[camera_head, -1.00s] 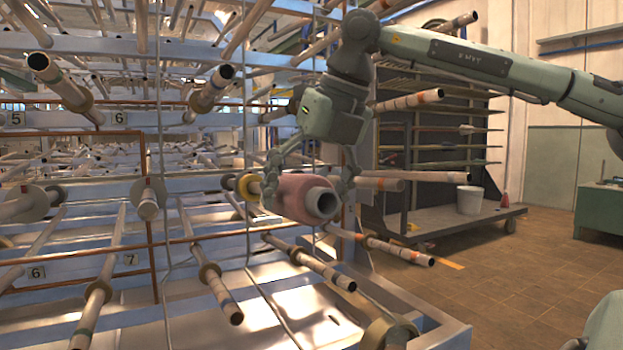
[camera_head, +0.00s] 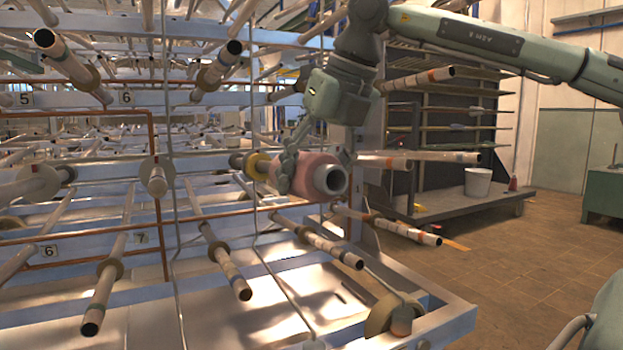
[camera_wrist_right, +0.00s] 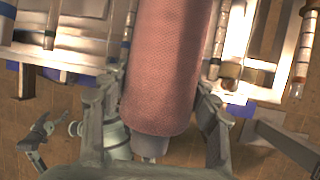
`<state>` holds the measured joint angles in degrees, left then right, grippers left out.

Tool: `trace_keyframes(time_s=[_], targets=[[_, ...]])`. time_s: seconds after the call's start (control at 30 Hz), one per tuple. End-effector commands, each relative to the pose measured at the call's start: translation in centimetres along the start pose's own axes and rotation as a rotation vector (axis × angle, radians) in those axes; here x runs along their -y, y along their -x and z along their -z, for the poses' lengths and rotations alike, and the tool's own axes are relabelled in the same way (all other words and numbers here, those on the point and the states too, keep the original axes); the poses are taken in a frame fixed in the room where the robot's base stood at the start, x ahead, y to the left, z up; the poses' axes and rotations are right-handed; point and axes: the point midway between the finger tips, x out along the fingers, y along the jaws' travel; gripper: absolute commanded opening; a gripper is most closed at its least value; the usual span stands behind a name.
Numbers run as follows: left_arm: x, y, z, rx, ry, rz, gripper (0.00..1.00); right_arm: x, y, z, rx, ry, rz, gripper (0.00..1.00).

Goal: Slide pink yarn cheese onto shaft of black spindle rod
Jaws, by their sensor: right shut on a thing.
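The pink yarn cheese (camera_head: 300,168) is a pink cylinder on a grey tube, whose hollow end faces me in the head view. My right gripper (camera_head: 318,168) is shut around it; in the wrist view its fingers lie on both sides of the cheese (camera_wrist_right: 170,75). A yellow collar (camera_head: 257,166) with a dark part (camera_head: 237,161) shows just left of the cheese, apparently on a spindle. I cannot tell whether this is the black spindle rod or whether the cheese touches it. No shaft shows in the tube's opening. My left gripper (camera_wrist_right: 43,138) shows small at the wrist view's lower left; its jaw state is unclear.
Many rods with round collars jut from the rack around the cheese, including one below it (camera_head: 330,247) and one at right (camera_head: 400,229). Thin vertical wires (camera_head: 168,90) cross in front. A trolley (camera_head: 470,207) with a white bucket (camera_head: 478,183) stands at right. The floor there is open.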

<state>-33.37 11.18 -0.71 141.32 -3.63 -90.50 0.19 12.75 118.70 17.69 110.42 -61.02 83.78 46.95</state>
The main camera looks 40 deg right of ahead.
Motion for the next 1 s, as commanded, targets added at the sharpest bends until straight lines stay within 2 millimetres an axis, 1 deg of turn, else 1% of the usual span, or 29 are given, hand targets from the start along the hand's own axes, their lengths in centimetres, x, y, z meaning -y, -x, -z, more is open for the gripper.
trace_keyframes(time_s=[0.1, 1.0], targets=[[0.1, 0.5, 0.2, -0.001, 0.000, 0.001, 0.83, 0.0, -0.1, -0.6, -0.001, -0.001, 0.001, 0.24], [0.7, 3.0, 0.9, -0.001, 0.002, 0.001, 0.83, 0.0, -2.2, -4.6, 0.000, -0.001, 0.002, 0.24]])
